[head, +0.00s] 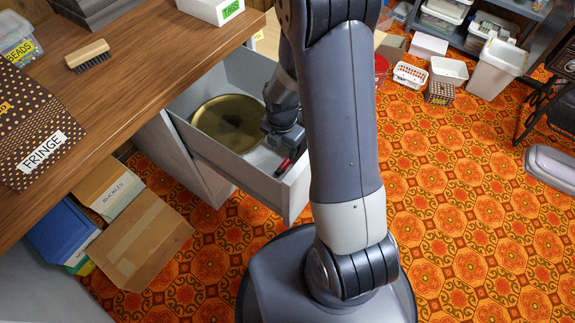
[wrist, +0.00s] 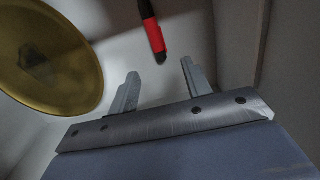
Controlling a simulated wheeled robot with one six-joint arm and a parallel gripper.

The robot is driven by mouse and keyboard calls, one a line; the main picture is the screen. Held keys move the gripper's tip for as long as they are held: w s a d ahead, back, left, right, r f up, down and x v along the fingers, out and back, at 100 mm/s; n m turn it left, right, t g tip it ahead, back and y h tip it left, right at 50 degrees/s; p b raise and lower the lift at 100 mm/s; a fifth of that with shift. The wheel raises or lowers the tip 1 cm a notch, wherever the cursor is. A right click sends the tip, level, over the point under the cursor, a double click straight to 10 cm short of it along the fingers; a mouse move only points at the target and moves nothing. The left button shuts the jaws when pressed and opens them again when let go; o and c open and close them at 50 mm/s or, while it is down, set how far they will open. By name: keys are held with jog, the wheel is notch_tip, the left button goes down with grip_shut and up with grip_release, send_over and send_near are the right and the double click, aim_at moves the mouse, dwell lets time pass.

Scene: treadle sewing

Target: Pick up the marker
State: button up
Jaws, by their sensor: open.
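In the head view the marker (head: 284,163) shows as a small dark and red piece close to my gripper (head: 283,150), inside the drawer. My arm partly hides the gripper there.
The open drawer (head: 208,145) has walls close around my gripper. A round brass dish (head: 228,122) lies in it, left of the gripper. A wooden desk (head: 110,85) overhangs on the left. Cardboard boxes (head: 140,243) stand on the patterned floor below.

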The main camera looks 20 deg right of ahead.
aim_at(282, 167)
jog(key=f+b, duration=0.1)
jog(key=f, duration=0.4)
jog(key=f+b, duration=0.1)
jog(key=f, duration=0.3)
jog(key=shift+a+f+b, duration=0.2)
jog(key=shift+f+b, duration=0.15)
jog(key=shift+b, duration=0.05)
jog(key=shift+r, duration=0.1)
grip_shut()
